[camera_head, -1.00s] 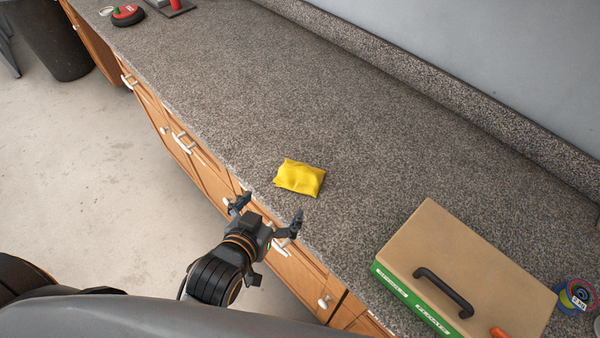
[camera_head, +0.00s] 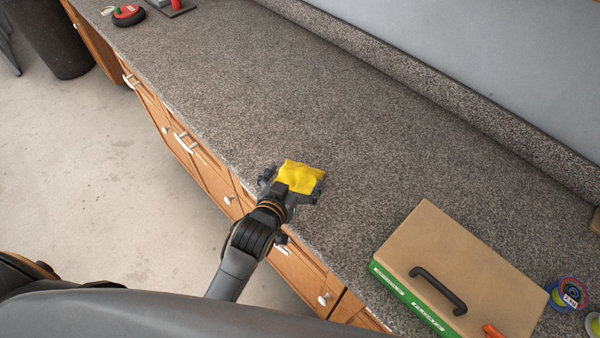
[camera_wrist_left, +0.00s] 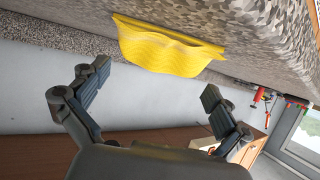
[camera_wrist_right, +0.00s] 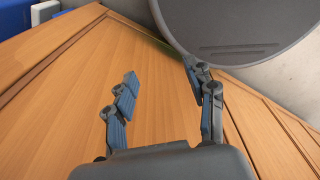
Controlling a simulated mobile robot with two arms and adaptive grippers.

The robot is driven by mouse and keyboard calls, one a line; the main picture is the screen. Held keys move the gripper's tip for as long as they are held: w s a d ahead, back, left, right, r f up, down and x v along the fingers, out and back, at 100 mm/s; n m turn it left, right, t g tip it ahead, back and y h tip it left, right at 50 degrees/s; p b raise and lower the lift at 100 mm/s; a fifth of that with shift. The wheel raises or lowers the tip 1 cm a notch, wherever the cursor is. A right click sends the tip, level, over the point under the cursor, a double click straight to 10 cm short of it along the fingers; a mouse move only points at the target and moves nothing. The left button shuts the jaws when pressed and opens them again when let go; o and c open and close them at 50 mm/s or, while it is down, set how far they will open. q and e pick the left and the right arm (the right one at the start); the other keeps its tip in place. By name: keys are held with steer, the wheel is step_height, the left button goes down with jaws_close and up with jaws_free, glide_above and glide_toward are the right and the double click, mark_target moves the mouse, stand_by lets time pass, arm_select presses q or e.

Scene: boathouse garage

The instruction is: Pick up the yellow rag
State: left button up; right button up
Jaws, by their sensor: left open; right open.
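The yellow rag (camera_head: 301,177) lies crumpled on the speckled grey countertop, near its front edge. My left gripper (camera_head: 294,184) is open at the rag, with one finger on either side of it in the head view. In the left wrist view the rag (camera_wrist_left: 168,46) shows beyond the open, empty fingers (camera_wrist_left: 152,98); whether they touch it I cannot tell. My right gripper (camera_wrist_right: 168,100) is open and empty in front of a wooden cabinet face, and it is outside the head view.
A tan case (camera_head: 470,262) with a black handle and green side lies on the counter (camera_head: 400,165) at the right. A tape-like roll (camera_head: 568,294) is beside it. A red round object (camera_head: 129,15) sits at the far left end. The middle counter is clear.

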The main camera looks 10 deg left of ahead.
mark_target(299, 173)
arm_select(q)
steer(key=x, duration=0.3)
steer(key=shift+w+f, duration=0.1)
steer(key=shift+f, duration=0.05)
steer(key=c, duration=0.8)
